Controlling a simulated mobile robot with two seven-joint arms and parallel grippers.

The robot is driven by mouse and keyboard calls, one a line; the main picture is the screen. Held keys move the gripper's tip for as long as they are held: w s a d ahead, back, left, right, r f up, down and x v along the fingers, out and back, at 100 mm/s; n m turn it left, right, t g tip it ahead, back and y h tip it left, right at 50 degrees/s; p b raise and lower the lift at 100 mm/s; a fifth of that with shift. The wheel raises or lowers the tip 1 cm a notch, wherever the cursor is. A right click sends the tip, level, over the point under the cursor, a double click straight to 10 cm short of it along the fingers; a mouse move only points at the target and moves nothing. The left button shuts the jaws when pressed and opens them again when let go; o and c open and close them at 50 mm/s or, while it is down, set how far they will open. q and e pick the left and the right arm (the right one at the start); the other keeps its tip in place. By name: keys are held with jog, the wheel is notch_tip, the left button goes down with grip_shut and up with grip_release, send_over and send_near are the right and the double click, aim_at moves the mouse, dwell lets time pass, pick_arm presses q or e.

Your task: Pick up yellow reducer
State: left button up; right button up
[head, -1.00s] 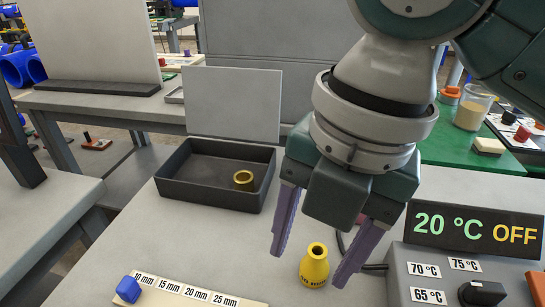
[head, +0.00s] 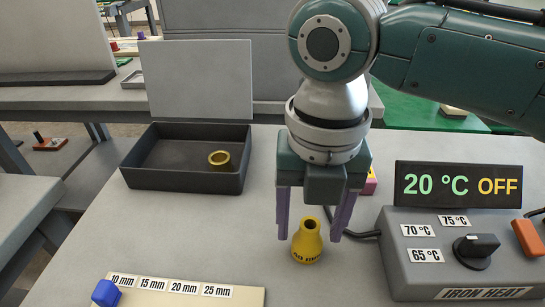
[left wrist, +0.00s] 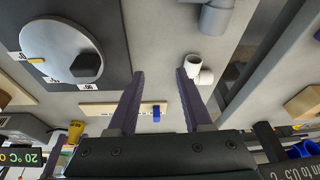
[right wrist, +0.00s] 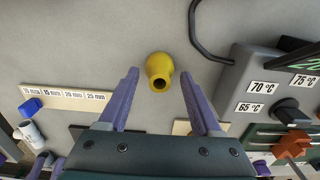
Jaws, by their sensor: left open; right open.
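The yellow reducer (head: 307,241) stands upright on the grey table, narrow end up, with dark lettering on its front. My right gripper (head: 312,238) is open and empty, pointing down above and close to the reducer. In the right wrist view the reducer (right wrist: 159,72) lies between and just beyond the two purple fingers (right wrist: 160,78), apart from both. My left gripper (left wrist: 158,75) is open and empty in the left wrist view, away from the reducer. The reducer (left wrist: 76,131) seems to show there at the lower left.
A black tray (head: 150,182) holding a gold ring (head: 219,159) stands at the back left. The heater box (head: 405,262) with dial and display (head: 458,186) is right of the reducer. A size strip (head: 180,290) with a blue slider (head: 106,293) lies in front.

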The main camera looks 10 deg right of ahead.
jog(key=shift+f, duration=0.3)
grip_shut()
dwell(0.3)
